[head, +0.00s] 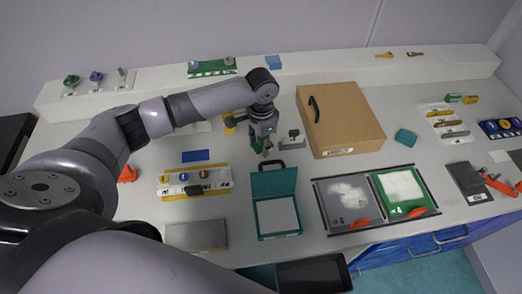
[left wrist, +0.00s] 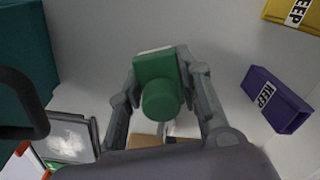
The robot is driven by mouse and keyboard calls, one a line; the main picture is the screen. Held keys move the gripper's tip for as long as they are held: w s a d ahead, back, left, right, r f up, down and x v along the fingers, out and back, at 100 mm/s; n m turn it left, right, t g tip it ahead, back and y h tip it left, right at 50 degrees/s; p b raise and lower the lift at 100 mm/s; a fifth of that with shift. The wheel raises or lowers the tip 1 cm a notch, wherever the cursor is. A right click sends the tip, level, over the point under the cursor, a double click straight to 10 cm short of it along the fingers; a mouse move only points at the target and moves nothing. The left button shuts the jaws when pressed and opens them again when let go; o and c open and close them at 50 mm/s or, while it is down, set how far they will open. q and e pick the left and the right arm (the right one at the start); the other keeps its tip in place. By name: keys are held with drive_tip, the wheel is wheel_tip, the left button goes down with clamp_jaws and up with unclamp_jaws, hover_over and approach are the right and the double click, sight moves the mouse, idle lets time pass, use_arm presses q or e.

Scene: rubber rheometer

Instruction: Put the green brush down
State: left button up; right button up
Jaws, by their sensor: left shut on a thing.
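My left gripper (head: 264,150) points down over the middle of the table, behind the teal case. It is shut on the green brush (left wrist: 158,72), which sits between its two fingers (left wrist: 163,95) in the left wrist view. The brush shows a square green block with a round green knob facing the camera. In the head view only a bit of green (head: 257,146) shows at the fingers. The brush's underside is hidden, so I cannot tell whether it touches the table. My right gripper is not in view.
A teal case (head: 274,183) stands in front of the gripper, and a cardboard box (head: 340,115) stands to its right. A grey block (head: 290,139) is close by. A blue-purple block (head: 195,156) lies to the left.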

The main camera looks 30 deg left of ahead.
sight(261, 158)
use_arm(q)
drive_tip(key=shift+f, duration=2.15)
drive_tip(key=o, duration=0.7)
drive_tip(key=shift+f, duration=0.15)
drive_tip(key=o, duration=0.4)
wheel_tip(261, 158, up, 11)
drive_tip(key=shift+r+b, duration=0.1)
drive_tip(key=shift+b, duration=0.8)
drive_tip(key=shift+r, duration=0.6)
